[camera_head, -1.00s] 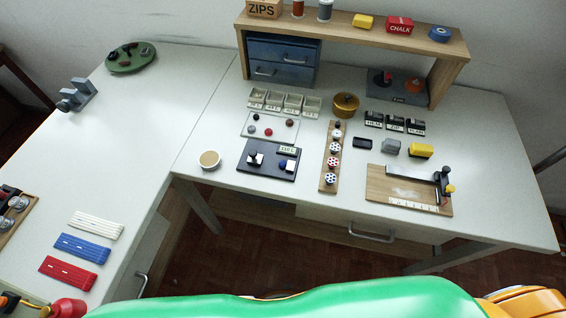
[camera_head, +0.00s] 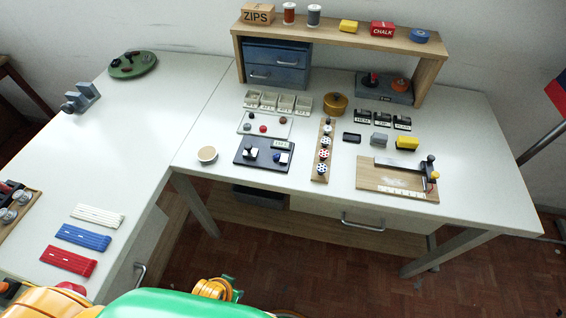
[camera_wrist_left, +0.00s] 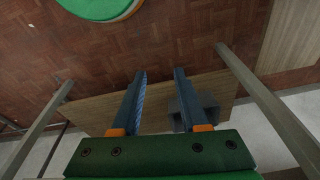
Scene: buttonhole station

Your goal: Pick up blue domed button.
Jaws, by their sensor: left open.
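A small dark blue button (camera_head: 277,157), which looks like the blue domed one, sits at the right part of a dark board (camera_head: 240,161) on the white worktop. It is small here, so its dome is hard to make out. A black-and-white piece (camera_head: 251,153) is beside it on the left. My left gripper (camera_wrist_left: 159,73) is open and empty in the left wrist view. It is over the floor and a low wooden shelf, away from the button. I cannot make out its fingers in the head view. My right gripper is not in view.
A wooden strip with several spools (camera_head: 321,172) stands right of the board. A light mat with buttons (camera_head: 281,131) lies behind it, near small bins (camera_head: 285,102). Table legs (camera_wrist_left: 37,123) flank my gripper.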

